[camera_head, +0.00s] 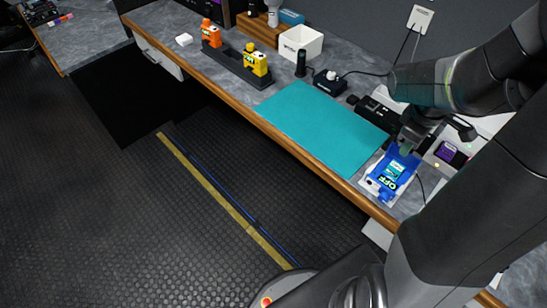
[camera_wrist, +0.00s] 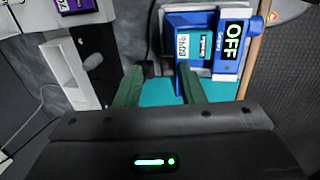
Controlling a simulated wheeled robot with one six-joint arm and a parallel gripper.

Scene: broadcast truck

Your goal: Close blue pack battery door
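The blue pack (camera_head: 384,186) sits in a white tray or base (camera_head: 370,186) at the right end of the bench. It also fills the top of the wrist view (camera_wrist: 203,19). A cyan-labelled battery (camera_wrist: 193,48) shows in it, beside a black panel reading "OFF" (camera_wrist: 233,40). I cannot tell for sure which blue part is the door or how far it stands open. The right finger's tip appears close to the battery's lower edge; contact is unclear. In the head view my gripper (camera_head: 408,146) is just beyond the pack.
A teal mat (camera_head: 320,125) lies left of the pack. A black camera-like device (camera_head: 376,113) and a purple-screened box (camera_head: 446,152) stand close to my gripper. Orange (camera_head: 211,37) and yellow (camera_head: 255,62) packs stand farther along the bench. The wooden front edge is near the pack.

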